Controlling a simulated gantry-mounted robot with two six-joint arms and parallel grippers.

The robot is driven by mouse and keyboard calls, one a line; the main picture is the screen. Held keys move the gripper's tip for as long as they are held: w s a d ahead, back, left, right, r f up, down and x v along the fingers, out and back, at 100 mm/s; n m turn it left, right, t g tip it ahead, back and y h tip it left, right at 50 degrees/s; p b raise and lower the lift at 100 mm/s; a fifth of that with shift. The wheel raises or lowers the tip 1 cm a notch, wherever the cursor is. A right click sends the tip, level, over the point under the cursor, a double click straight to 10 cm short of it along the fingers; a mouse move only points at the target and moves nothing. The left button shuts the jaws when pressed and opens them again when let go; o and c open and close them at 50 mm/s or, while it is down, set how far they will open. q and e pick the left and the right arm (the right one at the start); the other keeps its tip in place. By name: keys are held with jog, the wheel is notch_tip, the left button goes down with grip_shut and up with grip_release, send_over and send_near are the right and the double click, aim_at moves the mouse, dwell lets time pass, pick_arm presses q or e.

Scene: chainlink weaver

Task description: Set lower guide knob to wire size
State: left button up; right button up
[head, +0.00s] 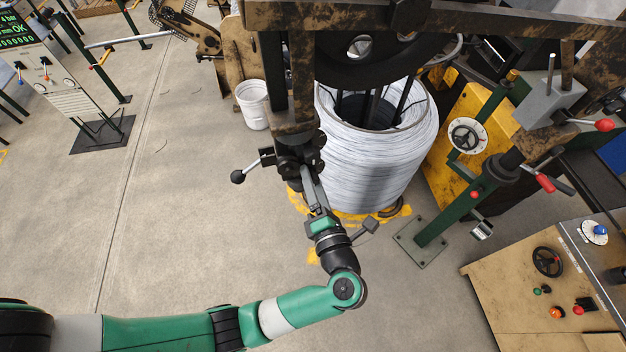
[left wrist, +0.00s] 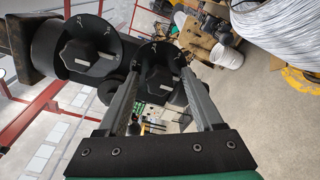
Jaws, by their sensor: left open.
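Two dark round guide dials with faceted knobs show in the left wrist view. One dial (left wrist: 92,50) is at the upper left. The other knob (left wrist: 158,80), on the floor side, is the lower guide knob; its dial carries small white marks, too small to read surely. My left gripper (left wrist: 159,76) is open, with one finger on each side of this knob. I cannot tell whether the fingers touch it. In the head view my left gripper (head: 311,183) is at the dark guide assembly (head: 297,152), where the knob faces are hidden. My right gripper is not in view.
A ball-ended lever (head: 239,176) sticks out left of the guide. A large white wire coil (head: 372,165) stands behind it on the right. A white bucket (head: 252,104) and a control panel (head: 45,75) are to the left. The floor between is clear.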

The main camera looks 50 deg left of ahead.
pick_arm(q)
jog(key=b+v, duration=0.2)
jog(key=v, duration=0.9)
jog(key=shift+d+b, duration=0.15)
jog(key=shift+b, duration=0.25)
